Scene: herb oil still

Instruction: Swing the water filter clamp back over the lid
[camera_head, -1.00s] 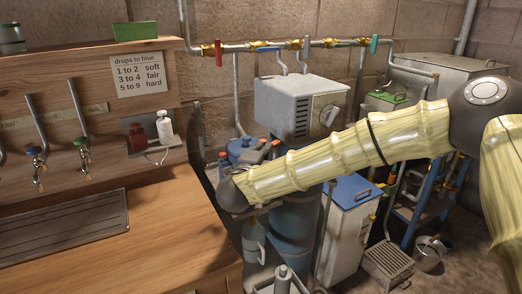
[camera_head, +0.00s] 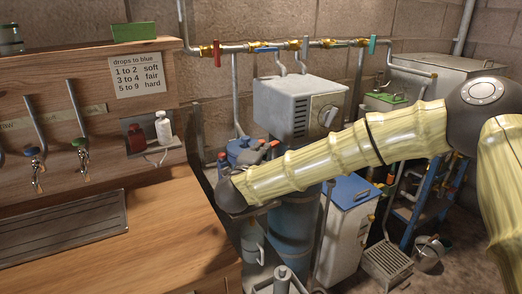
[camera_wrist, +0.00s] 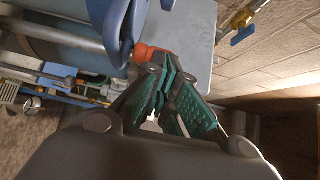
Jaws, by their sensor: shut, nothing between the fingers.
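The blue water filter lid (camera_head: 240,151) shows in the head view behind the bench's right end, just beyond my wrist. In the wrist view a blue curved part (camera_wrist: 116,28), which looks like part of the filter top, is at the upper middle. An orange-red piece (camera_wrist: 144,52), seemingly the end of the clamp, is beside it. My gripper (camera_wrist: 163,72) has its teal-padded fingers closed together and empty, very close to the orange-red piece. I cannot tell whether they touch. The rest of the clamp is hard to make out. In the head view my wrist hides part of the filter.
A grey box unit (camera_head: 297,105) stands right behind the filter area, above a blue cylinder (camera_head: 293,225). A pipe with coloured valves (camera_head: 300,44) runs along the wall. A blue-lidded white box (camera_head: 347,225) stands right.

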